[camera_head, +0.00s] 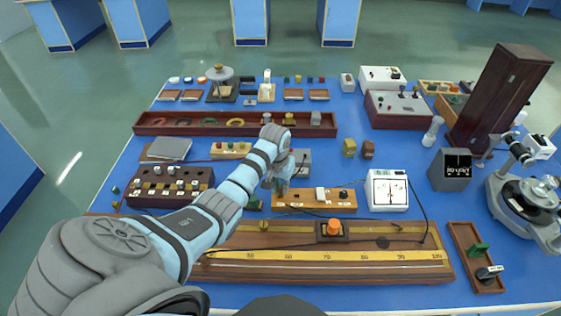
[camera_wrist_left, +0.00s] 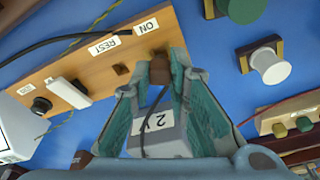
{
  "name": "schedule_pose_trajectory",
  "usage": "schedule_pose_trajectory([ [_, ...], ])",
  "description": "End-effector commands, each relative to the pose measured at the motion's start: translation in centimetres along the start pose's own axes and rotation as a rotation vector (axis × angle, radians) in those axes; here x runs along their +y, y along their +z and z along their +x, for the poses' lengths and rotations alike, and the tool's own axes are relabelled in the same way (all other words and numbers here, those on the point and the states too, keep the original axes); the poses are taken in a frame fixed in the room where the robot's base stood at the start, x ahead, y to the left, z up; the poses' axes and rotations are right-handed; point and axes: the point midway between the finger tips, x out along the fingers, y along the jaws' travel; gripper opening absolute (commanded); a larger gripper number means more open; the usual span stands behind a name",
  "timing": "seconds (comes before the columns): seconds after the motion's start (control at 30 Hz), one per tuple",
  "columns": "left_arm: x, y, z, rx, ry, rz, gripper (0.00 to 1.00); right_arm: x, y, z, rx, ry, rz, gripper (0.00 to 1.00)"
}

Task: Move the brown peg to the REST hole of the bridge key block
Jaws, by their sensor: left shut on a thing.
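The bridge key block (camera_head: 330,206) is a long light-wood block near the middle of the table in the head view. In the left wrist view the key block (camera_wrist_left: 78,75) shows labels ON and REST. The REST hole (camera_wrist_left: 121,69) is a small dark square and looks empty. My left gripper (camera_head: 278,188) is over the block's left end. In the wrist view the left gripper (camera_wrist_left: 168,80) is shut on the brown peg (camera_wrist_left: 160,68), beside the REST hole on the ON side. I cannot tell whether the peg's lower end is in the block. My right gripper is out of view.
A white knob (camera_wrist_left: 68,92) and a black knob (camera_wrist_left: 41,105) stand on the same block. The white meter (camera_head: 388,190) is just right of it. The long slide-wire board (camera_head: 385,256) with an orange knob (camera_head: 333,227) lies in front. Cables run close by.

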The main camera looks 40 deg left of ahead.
Motion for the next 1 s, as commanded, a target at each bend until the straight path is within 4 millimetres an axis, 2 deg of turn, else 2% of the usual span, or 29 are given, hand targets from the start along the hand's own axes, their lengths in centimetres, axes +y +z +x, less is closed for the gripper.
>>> schedule_pose_trajectory([
  [0.1,0.0,-0.7,-3.6,0.006,0.0,0.0,0.0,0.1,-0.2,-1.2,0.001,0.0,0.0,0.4],
  [0.3,0.0,-1.9,-11.3,0.007,0.0,-0.001,0.0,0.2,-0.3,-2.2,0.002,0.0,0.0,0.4],
  [0.43,0.0,-2.4,-15.1,0.006,0.0,0.0,0.0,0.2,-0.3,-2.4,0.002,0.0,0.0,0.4],
  [0.5,0.1,-2.5,-16.9,0.001,0.0,0.0,0.0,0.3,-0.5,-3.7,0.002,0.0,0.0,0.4],
  [0.57,0.7,-2.4,-17.5,0.001,0.002,0.008,0.0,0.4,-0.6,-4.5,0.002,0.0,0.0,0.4],
  [0.67,2.3,-1.2,-15.7,-0.006,0.003,0.011,0.0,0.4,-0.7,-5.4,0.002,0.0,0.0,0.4],
  [0.8,4.7,-0.5,-9.8,-0.007,0.0,-0.004,0.0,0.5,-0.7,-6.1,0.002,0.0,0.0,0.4],
  [0.9,5.2,-0.7,-6.0,-0.004,-0.002,-0.006,0.0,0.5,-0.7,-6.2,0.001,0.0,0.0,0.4],
  [1.0,4.7,-1.7,-4.7,0.002,-0.004,-0.006,0.0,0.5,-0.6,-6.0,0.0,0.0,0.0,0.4],
])
